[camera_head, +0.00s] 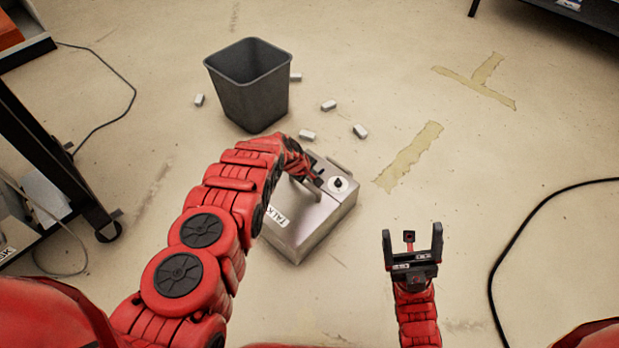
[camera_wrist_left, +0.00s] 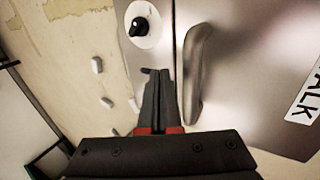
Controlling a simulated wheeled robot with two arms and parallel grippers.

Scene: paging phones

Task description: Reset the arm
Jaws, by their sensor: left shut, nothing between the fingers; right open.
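A grey metal paging phone box (camera_head: 300,228) sits on the floor in the middle of the head view, with a black knob (camera_head: 338,183) on a white disc. In the left wrist view the box (camera_wrist_left: 245,50) shows its knob (camera_wrist_left: 139,27), a curved handset or handle (camera_wrist_left: 196,72) and part of a TALK label (camera_wrist_left: 306,92). My left gripper (camera_head: 316,178) is over the box; its fingers (camera_wrist_left: 160,74) are shut and empty beside the handle and below the knob. Whether they touch the box I cannot tell. My right gripper (camera_head: 412,240) is open and empty, right of the box.
A dark grey waste bin (camera_head: 250,85) stands behind the box, with several small white pieces (camera_head: 328,106) scattered on the floor around it. A dark cart or rack (camera_head: 55,150) is at left. A black cable (camera_head: 510,255) lies at right. Floor between is mostly clear.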

